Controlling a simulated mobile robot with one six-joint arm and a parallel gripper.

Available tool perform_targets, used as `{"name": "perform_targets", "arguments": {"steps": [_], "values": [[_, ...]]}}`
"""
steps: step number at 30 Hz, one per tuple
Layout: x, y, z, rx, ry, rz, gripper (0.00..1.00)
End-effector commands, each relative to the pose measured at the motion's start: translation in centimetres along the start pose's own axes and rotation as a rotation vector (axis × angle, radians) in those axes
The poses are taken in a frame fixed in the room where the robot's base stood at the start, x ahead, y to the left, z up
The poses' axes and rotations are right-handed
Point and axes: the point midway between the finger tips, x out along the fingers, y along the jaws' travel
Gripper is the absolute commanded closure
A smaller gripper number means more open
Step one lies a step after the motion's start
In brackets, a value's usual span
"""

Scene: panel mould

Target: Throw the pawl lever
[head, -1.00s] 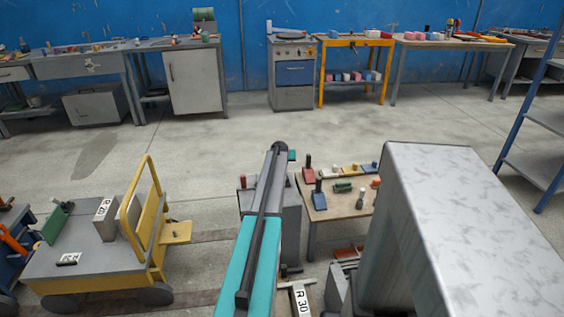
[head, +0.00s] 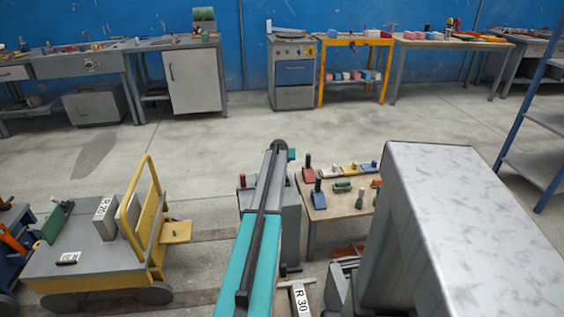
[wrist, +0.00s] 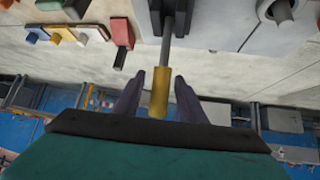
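In the wrist view a lever with a grey rod and a yellow, brass-like handle (wrist: 160,92) comes out of a dark slot in a grey housing (wrist: 205,22). My gripper (wrist: 158,85) has its two dark purple fingers apart, one on each side of the handle. A gap shows between the handle and each finger, so the gripper is open around it and not clamped. In the head view my arm hides the lever and my gripper's fingers.
A low table (head: 335,208) with red, blue, yellow and green blocks stands right of my arm. A yellow cart (head: 95,255) stands at the left. A large grey box-like body (head: 465,220) fills the right foreground. Benches line the blue wall, with open floor before them.

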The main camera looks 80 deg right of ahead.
Motion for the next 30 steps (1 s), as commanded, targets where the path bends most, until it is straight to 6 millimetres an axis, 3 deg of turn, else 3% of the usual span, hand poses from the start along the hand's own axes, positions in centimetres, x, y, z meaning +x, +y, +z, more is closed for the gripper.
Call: {"name": "perform_targets", "arguments": {"steps": [30], "values": [[-11.2,-0.5,0.1,0.0,-0.001,-0.003,0.63]]}}
